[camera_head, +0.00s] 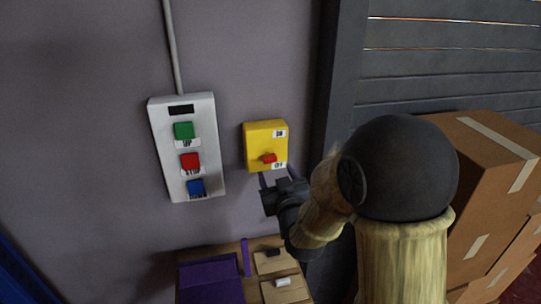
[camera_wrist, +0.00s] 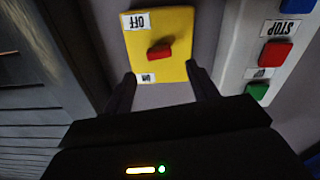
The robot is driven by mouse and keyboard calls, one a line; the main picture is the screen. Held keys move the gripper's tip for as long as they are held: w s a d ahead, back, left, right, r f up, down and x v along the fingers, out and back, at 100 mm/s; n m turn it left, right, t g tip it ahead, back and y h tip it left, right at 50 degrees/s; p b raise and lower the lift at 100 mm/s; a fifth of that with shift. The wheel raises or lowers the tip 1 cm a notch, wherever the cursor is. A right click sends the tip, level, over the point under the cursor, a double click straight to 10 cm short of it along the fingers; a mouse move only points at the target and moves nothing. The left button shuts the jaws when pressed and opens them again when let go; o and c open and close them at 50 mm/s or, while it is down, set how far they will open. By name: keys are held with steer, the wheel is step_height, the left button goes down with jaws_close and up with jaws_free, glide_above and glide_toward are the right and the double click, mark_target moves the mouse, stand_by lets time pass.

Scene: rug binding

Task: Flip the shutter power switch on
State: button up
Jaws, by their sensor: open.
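The shutter power switch is a yellow box (camera_head: 258,138) on the wall, labelled ON at its top and OFF at its bottom. Its red lever (camera_head: 268,158) sits low, near the OFF label. In the wrist view the yellow box (camera_wrist: 180,30) appears upside down, with its red lever (camera_wrist: 160,52) near its middle. My gripper (camera_head: 276,175) is open and empty, just below the box in the head view. In the wrist view its fingertips (camera_wrist: 160,70) are spread to either side of the box's ON end. I cannot tell whether they touch it.
A white control box (camera_head: 207,125) with green, red and blue buttons hangs left of the switch. Below are a wooden surface (camera_head: 225,255) and a purple box (camera_head: 212,282). Cardboard boxes (camera_head: 480,200) stand right, before the grey slatted shutter (camera_head: 450,70).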

mark_target(270, 161)
steer(key=p+x, duration=0.2)
steer(key=x, duration=0.5)
steer(key=c, duration=1)
